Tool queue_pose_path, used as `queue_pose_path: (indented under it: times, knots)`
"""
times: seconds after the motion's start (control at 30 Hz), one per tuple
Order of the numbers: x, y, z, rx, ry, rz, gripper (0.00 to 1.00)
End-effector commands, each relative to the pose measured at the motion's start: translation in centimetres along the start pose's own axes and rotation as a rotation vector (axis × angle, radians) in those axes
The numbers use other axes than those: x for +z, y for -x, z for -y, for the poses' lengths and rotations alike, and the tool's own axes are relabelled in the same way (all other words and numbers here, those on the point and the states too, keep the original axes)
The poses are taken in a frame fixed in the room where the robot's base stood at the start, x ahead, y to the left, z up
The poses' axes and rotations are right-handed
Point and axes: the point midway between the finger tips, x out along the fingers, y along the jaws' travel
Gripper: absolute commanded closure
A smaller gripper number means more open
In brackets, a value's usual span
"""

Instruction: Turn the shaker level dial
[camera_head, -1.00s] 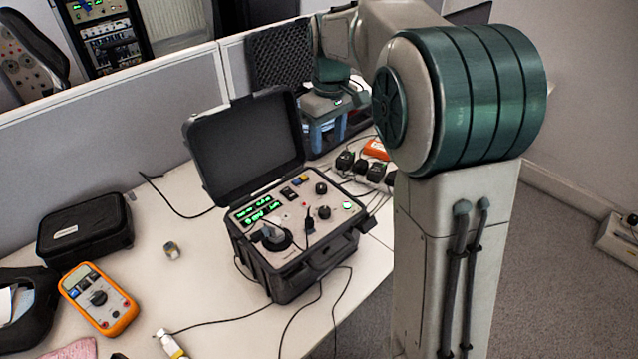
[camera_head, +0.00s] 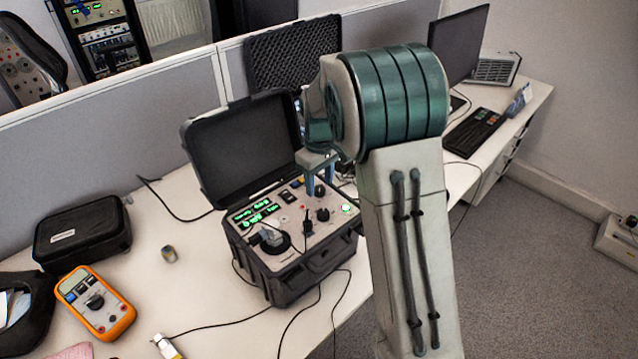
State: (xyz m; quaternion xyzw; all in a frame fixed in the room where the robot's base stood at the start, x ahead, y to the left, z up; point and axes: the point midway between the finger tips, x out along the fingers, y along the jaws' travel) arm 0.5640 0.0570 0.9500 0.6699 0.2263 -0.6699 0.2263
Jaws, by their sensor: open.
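The shaker is an open black case (camera_head: 300,285) on the desk, with a grey control panel, green lit readouts (camera_head: 257,214) and several controls. Two black round knobs sit on the right of the panel: a rear knob (camera_head: 320,190) and a front knob (camera_head: 322,214). The labels are too small to tell which is the level dial. My gripper (camera_head: 319,188) points down with its two blue fingers apart, at the rear knob. I cannot tell whether the fingers touch it. My arm hides the area to the right of the case.
An orange multimeter (camera_head: 95,302), a black pouch (camera_head: 82,232) and a small metal cylinder (camera_head: 168,254) lie left of the case. Cables run across the desk in front of it. The raised lid (camera_head: 243,148) stands behind the panel. A monitor (camera_head: 458,45) and keyboard (camera_head: 474,132) are at the right.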

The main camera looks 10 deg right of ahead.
Motion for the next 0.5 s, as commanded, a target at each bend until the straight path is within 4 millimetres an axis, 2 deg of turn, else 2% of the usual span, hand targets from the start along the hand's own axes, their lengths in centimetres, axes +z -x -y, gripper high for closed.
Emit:
queue_pose_path:
  times: [0.17,0.43,0.47,0.5]
  knots:
    - [0.06,-1.26,0.00,0.000,-0.001,0.002,0.52]
    - [0.05,-1.39,-0.01,0.000,-0.001,0.000,0.52]
    - [0.05,-1.39,-0.01,0.000,-0.001,0.000,0.54]
    - [0.05,-1.39,-0.01,0.000,-0.001,0.000,0.66]
